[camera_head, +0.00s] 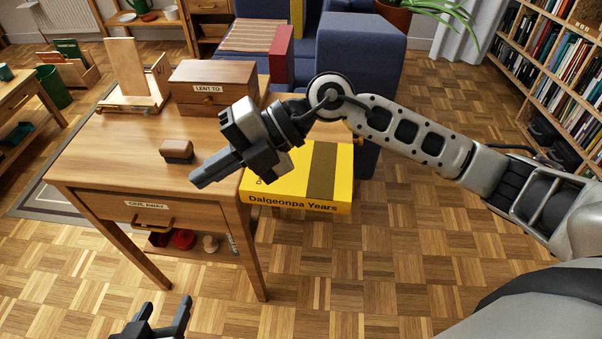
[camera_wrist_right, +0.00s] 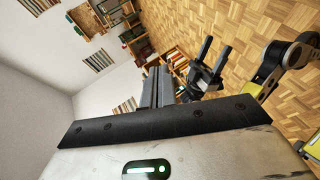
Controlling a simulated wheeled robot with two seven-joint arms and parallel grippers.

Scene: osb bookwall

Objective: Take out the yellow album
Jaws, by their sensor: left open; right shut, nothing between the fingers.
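The yellow album (camera_head: 288,186), a flat, thick block with a brown band and "Dalgeonpa Years" on its front side, shows at the right edge of the wooden desk (camera_head: 125,160). My right forearm and wrist hide its upper part, and I cannot tell what bears it. My right gripper (camera_head: 195,181) is shut and empty, over the desk's front right part, left of the album. It also shows shut in the right wrist view (camera_wrist_right: 157,84). My left gripper (camera_head: 168,303) is open and empty, low in front of the desk and well away from the album.
On the desk are a brown brush-like block (camera_head: 177,151), a "LENT TO" box (camera_head: 213,87) and a wooden stand (camera_head: 127,75). A "GIVE AWAY" drawer (camera_head: 150,222) is in the desk front. A blue sofa (camera_head: 362,58) stands behind, bookshelves (camera_head: 560,60) at right. Floor at right is clear.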

